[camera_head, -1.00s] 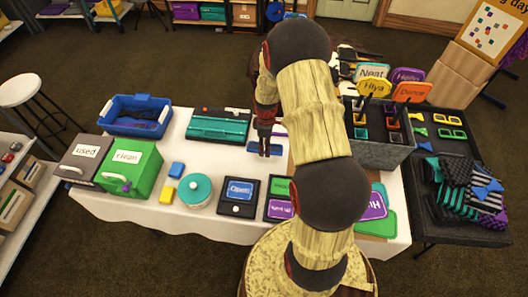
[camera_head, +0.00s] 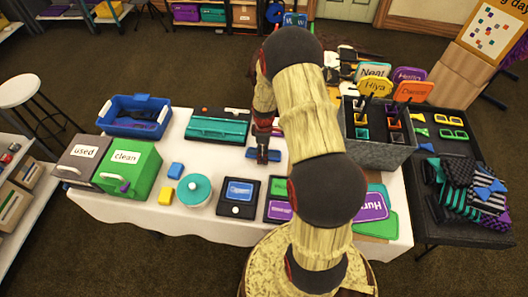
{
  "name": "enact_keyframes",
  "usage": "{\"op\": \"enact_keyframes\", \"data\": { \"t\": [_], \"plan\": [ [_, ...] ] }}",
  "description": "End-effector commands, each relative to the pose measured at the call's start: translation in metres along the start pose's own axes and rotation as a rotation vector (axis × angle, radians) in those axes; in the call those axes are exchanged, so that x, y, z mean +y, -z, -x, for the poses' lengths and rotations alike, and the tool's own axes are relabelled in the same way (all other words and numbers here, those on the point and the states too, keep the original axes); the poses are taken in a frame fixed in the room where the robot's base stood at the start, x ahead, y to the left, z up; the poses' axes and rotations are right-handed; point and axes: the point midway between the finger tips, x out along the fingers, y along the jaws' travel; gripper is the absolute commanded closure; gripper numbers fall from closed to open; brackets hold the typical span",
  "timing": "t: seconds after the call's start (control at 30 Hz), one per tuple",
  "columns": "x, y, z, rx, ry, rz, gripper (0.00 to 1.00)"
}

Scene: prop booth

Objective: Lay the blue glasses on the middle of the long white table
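The blue glasses (camera_head: 275,155) show as a small blue shape on both sides of my fingertips, at the middle back part of the long white table (camera_head: 168,216). My gripper (camera_head: 262,156) points down and seems shut on their middle. The fingers hide part of the glasses. I cannot tell whether the glasses touch the white cloth or hang just above it.
A teal-and-black case (camera_head: 218,128) lies left of my gripper. Bare cloth lies in front of my gripper.

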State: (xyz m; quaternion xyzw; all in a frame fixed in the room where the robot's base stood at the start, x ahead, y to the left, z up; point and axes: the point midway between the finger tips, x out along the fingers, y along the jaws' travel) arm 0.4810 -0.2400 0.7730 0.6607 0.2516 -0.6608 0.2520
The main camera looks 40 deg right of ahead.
Motion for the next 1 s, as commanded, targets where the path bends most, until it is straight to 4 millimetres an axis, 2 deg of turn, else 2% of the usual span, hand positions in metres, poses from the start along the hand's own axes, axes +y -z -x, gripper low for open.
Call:
{"op": "enact_keyframes", "data": {
  "t": [0.33,0.47,0.8,1.0],
  "plan": [
    [0.000,0.000,0.001,0.000,0.000,0.000,0.42],
    [0.001,0.000,0.012,0.001,-0.002,0.000,0.42],
    [0.001,0.000,0.079,0.001,-0.004,0.000,0.42],
    [0.000,0.000,0.109,0.000,-0.001,0.000,0.42]
  ]
}}
